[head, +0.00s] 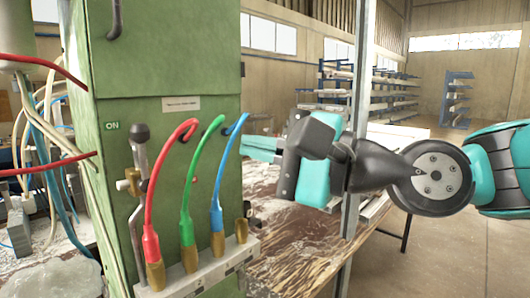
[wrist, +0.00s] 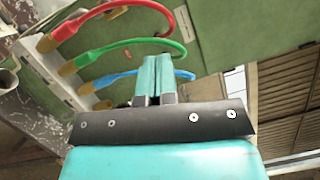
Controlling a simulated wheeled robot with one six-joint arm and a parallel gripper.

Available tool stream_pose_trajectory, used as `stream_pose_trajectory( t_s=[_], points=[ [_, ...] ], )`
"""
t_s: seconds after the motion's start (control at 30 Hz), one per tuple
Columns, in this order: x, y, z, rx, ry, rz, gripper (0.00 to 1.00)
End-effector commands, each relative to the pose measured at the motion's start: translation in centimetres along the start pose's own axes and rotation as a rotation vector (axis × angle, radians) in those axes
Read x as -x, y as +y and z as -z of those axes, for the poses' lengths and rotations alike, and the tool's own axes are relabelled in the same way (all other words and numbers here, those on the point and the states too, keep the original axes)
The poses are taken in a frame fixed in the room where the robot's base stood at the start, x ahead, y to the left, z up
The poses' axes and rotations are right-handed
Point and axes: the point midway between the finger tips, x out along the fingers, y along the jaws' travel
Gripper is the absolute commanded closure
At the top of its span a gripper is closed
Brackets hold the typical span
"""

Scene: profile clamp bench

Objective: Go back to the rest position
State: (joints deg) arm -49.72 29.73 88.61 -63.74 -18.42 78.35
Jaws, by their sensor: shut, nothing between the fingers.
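My gripper (head: 262,148) is at the end of my teal and black arm, to the right of the green cabinet (head: 170,70) in the head view. Its teal fingers are together with nothing between them. They also show in the wrist view (wrist: 153,77), in front of the green panel. A red hose (head: 158,180), a green hose (head: 195,175) and a blue hose (head: 217,190) arch from the panel down to brass fittings. The fingertips appear close to the blue hose's upper end; I cannot tell whether they touch.
A grey block with brass fittings (head: 205,272) and a lever (head: 140,165) stand out from the cabinet front. A metal post (head: 358,110) rises behind my arm. A worn bench (head: 300,245) lies below. Cables (head: 50,150) hang at the left. Floor is open at the right.

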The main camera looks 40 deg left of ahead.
Motion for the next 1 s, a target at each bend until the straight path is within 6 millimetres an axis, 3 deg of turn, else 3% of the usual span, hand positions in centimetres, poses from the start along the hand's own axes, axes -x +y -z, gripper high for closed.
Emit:
stream_pose_trajectory(
  t_s=[0.57, 0.67, 0.77, 0.87, 0.9, 1.0],
  points=[
    [0.2, 0.0, 0.1, 0.002, 0.003, -0.002, 1.00],
    [1.6, 0.1, 0.6, 0.051, 0.040, -0.040, 1.00],
    [5.7, 0.9, 1.8, 0.189, 0.134, -0.167, 1.00],
    [12.3, 2.9, 2.5, 0.363, 0.238, -0.385, 1.00],
    [15.4, 4.0, 2.5, 0.424, 0.269, -0.487, 1.00],
    [22.8, 7.3, 1.2, 0.531, 0.296, -0.738, 1.00]
  ],
)
